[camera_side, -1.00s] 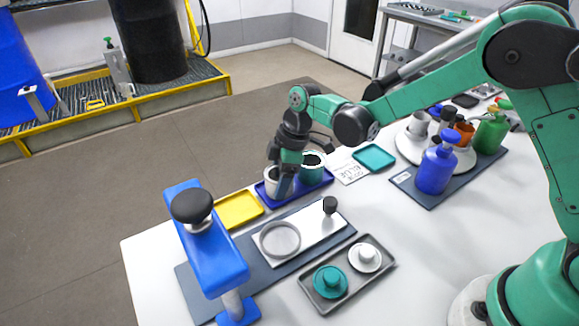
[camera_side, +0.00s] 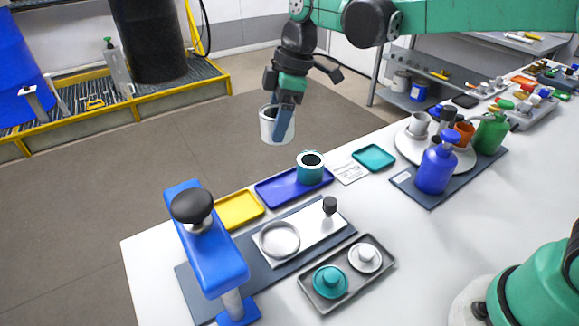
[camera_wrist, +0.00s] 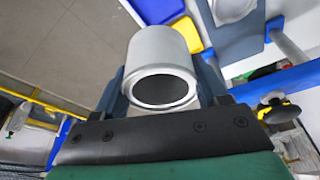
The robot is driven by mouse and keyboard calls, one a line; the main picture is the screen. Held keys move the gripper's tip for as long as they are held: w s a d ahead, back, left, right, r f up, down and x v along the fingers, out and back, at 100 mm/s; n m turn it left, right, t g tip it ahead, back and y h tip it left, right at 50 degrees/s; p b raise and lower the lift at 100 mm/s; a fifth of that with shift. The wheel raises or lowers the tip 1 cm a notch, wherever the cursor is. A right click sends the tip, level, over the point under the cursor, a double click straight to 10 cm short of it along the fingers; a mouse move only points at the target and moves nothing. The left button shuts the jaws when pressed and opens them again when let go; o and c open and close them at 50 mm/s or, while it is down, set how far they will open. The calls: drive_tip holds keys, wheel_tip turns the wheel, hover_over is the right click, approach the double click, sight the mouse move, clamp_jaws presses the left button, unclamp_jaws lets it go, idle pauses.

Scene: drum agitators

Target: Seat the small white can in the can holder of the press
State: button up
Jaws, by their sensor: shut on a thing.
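My gripper (camera_side: 286,110) is shut on the small white can (camera_side: 268,126) and holds it in the air, well above the table. In the wrist view the can (camera_wrist: 160,72) sits between the two fingers with its dark open end facing the camera. The press (camera_side: 207,240) is blue with a black knob and stands at the front left. Its can holder (camera_side: 279,240), a round grey ring on a white slide plate, is empty. The can is up and behind this holder in the side view, apart from it.
A teal can (camera_side: 310,172) stands on the blue tray (camera_side: 275,190). A yellow tray (camera_side: 239,207) lies beside it. A grey tray (camera_side: 375,277) holds a teal lid and a white lid. A black knob (camera_side: 330,205) stands on the slide plate. Bottles (camera_side: 437,165) stand at the right.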

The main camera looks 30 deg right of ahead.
wheel_tip(320, 180, up, 6)
drive_tip(key=shift+a+r, duration=0.1)
drive_tip(key=shift+r, duration=0.1)
drive_tip(key=s+a+f+n, duration=0.2)
drive_tip(key=s+a+f, duration=0.2)
drive_tip(key=f, duration=0.2)
drive_tip(key=n, duration=0.1)
hover_over(275, 243)
drive_tip(key=d, duration=0.1)
wheel_tip(275, 243, down, 6)
drive_tip(key=shift+g, duration=0.4)
drive_tip(key=shift+f, duration=2.75)
drive_tip(key=shift+f, duration=0.4)
drive_tip(key=o, duration=1.3)
drive_tip(key=shift+r, duration=0.1)
